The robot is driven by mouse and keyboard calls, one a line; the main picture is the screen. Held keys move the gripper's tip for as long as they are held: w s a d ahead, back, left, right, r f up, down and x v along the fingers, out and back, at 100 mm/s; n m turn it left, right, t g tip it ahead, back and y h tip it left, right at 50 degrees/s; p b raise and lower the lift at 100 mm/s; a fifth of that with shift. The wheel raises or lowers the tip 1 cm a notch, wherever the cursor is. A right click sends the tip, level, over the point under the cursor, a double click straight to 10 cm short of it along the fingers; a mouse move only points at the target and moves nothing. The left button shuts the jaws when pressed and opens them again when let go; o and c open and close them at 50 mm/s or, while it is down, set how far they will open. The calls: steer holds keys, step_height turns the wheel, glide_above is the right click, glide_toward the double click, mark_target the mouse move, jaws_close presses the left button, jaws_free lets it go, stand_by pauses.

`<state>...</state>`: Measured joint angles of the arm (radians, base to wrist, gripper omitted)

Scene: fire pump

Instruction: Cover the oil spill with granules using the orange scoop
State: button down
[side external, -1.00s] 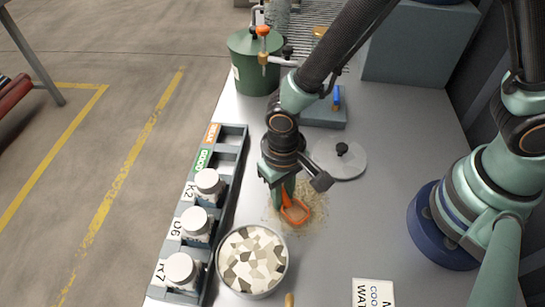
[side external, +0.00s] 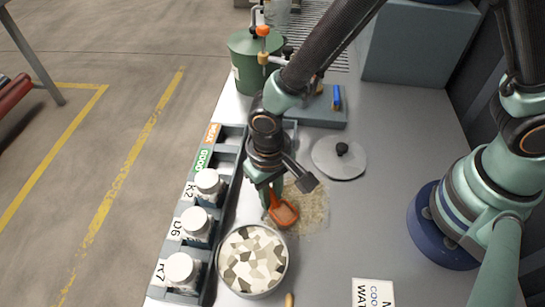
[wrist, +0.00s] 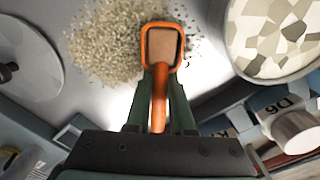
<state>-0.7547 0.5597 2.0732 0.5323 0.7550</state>
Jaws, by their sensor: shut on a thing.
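My gripper (side external: 268,196) is shut on the handle of the orange scoop (side external: 284,214). In the wrist view the scoop (wrist: 162,44) points away from my gripper (wrist: 158,105), its pan showing a smooth brown inside; I cannot tell whether it holds granules. A loose patch of tan granules (side external: 313,207) lies on the grey bench, right of the scoop. The patch also shows in the wrist view (wrist: 105,42), left of and partly behind the scoop. No dark oil shows. A round pan (side external: 222,271) of beige and grey angular pieces stands just below the scoop in the side view.
A rack (side external: 222,207) with several white-lided jars runs along the bench's left edge. A round lid (side external: 338,160) with a black knob lies beyond the granules. A green container (side external: 250,72) stands at the back. A white sign (side external: 372,292) is at the front. The bench's right middle is clear.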

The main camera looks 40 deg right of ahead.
steer(key=shift+w+d, duration=3.55)
steer(key=shift+d, duration=0.05)
steer(key=shift+w+r, duration=0.1)
steer(key=shift+r, duration=0.1)
step_height(320, 180, up, 8)
steer(key=shift+f, duration=0.15)
steer(key=w+r, duration=0.4)
steer(key=r, duration=0.4)
steer(key=w+r, duration=0.4)
steer(key=r, duration=0.3)
steer(key=shift+m, duration=0.3)
steer(key=f, duration=1.9)
steer(key=shift+w+a+f, duration=0.1)
steer(key=shift+a, duration=0.25)
steer(key=shift+f, duration=0.6)
steer(key=c, duration=0.8)
jaws_free()
